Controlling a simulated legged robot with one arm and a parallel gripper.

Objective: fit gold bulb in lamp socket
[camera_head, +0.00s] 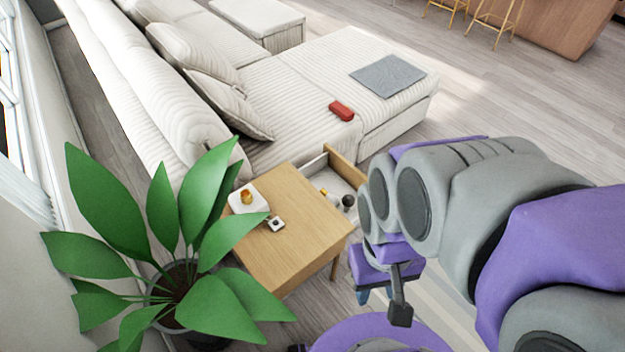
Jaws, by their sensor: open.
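A wooden side table (290,243) stands beside the sofa with its drawer (345,163) pulled open. A small gold item (323,191) lies in the drawer and looks like the gold bulb, but it is too small to be sure. A dark round item (348,201) is beside it. On the tabletop, a white square base (262,204) carries a gold cylindrical piece (246,197), which may be the lamp socket. My gripper (381,303) is open, right of the table and in front of the drawer, apart from both. Nothing shows between its fingers.
A leafy plant (175,270) overlaps the table's left side. The sofa (290,95) holds a red item (341,111) and a grey cloth (388,76). Open floor (500,95) lies at upper right.

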